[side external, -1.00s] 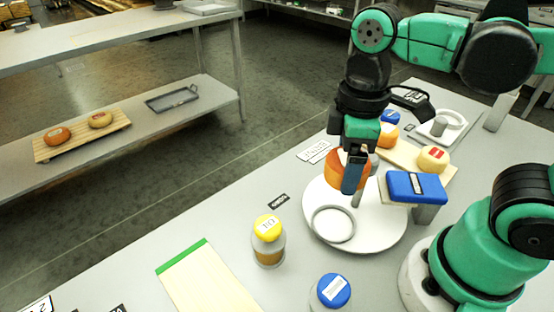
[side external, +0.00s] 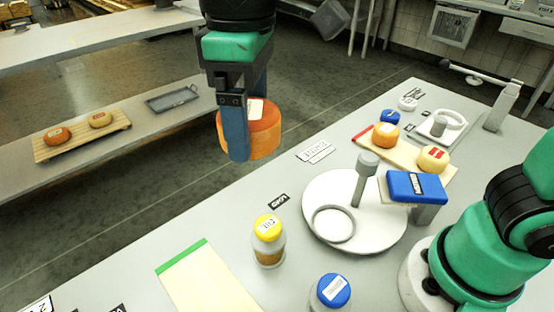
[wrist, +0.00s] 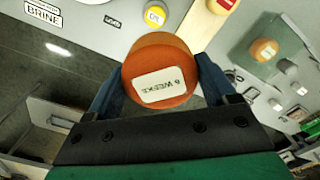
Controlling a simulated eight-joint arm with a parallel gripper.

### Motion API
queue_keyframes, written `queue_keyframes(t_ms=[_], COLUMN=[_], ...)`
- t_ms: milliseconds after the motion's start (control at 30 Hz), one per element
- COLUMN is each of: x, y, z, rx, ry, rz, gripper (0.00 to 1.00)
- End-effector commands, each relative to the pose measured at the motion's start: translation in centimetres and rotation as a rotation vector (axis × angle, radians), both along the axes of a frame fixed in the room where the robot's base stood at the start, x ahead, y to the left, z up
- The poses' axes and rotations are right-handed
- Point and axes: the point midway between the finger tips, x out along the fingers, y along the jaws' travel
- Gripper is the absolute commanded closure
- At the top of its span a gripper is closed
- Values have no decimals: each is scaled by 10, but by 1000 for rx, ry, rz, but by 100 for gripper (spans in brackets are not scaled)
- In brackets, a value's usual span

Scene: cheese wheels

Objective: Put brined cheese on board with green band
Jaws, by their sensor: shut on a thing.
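My gripper (side external: 239,125) is shut on an orange cheese wheel (side external: 264,130) and holds it in the air, left of the white round stand. In the wrist view the wheel (wrist: 160,72) sits between the two fingers, and its white label reads "6 WEEKS". The pale board with the green band (side external: 205,283) lies on the bench at the front left. Its visible surface is bare, and its near end is cut off by the picture edge.
A yellow-lidded jar (side external: 268,242) and a blue-lidded jar (side external: 331,292) stand near the green-band board. The white round stand (side external: 385,232) has an upright post. Behind it, a red-band board (side external: 404,152) carries two cheeses. A BRINE sign (wrist: 42,15) shows in the wrist view.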

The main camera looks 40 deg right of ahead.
Motion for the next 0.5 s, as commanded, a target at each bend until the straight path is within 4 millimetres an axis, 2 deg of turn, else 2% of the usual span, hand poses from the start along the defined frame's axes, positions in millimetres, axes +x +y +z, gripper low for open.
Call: queue_keyframes(t_ms=[33,200,333,500], x=[1,-1,-5,-6], y=[21,72,92,98], z=[-2,-10,-16,-35], rx=[0,0,1,1], ry=[0,0,-1,-1], rz=[4,-20,-32,-39], gripper=[80,80,80,80])
